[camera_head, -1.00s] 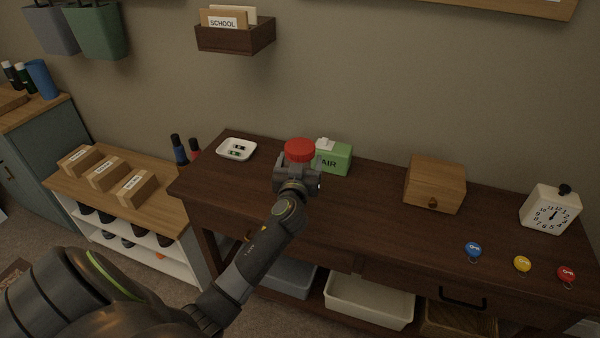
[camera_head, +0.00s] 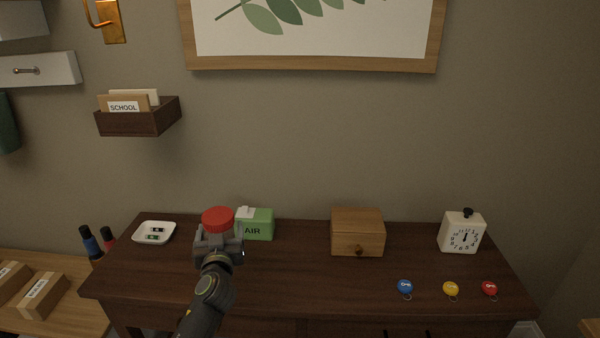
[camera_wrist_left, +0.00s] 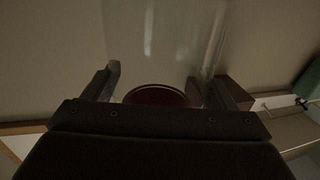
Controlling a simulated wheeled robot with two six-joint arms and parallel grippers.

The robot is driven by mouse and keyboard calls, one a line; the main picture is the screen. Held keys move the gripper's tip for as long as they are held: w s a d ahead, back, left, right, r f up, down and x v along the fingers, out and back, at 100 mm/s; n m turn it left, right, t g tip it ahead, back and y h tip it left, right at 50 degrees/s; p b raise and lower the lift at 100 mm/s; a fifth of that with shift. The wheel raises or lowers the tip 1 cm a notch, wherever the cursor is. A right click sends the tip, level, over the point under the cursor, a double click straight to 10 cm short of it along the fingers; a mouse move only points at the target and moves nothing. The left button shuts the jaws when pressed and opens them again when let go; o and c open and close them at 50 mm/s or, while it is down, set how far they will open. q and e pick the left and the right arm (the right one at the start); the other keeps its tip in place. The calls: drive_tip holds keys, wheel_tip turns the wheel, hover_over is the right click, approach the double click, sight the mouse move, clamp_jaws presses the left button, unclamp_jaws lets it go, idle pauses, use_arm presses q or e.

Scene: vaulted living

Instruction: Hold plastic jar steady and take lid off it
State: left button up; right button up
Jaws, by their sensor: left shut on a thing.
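The plastic jar's red lid (camera_head: 218,219) shows above my left gripper (camera_head: 219,246) in the head view. In the left wrist view, the clear jar body (camera_wrist_left: 165,45) stands between the two fingers of my left gripper (camera_wrist_left: 157,84), which is shut on it. A dark red round part (camera_wrist_left: 157,95) shows between the fingers there. The gripper hides most of the jar in the head view, so I cannot tell if its base touches the dark wooden table (camera_head: 290,275). The lid sits on top of the jar. My right gripper is in neither view.
A green tissue box (camera_head: 258,224) stands just right of and behind the jar. A white dish (camera_head: 154,233) with small batteries lies left. A wooden box (camera_head: 358,232), a white clock (camera_head: 462,232) and several colored key tags (camera_head: 451,288) are further right. The table's middle front is clear.

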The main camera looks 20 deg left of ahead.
use_arm(q)
drive_tip(key=shift+d+r, duration=0.1)
drive_tip(key=s+d+r+m+t+h, duration=0.1)
drive_tip(key=s+d+r+m+h, duration=0.1)
drive_tip(key=s+d+r+h, duration=0.2)
drive_tip(key=s+d+r+m+t+h, duration=0.1)
drive_tip(key=s+d+r+m+h, duration=0.2)
drive_tip(key=s+d+r, duration=0.3)
drive_tip(key=d+r+h, duration=0.1)
drive_tip(key=d+r, duration=0.4)
drive_tip(key=d, duration=0.3)
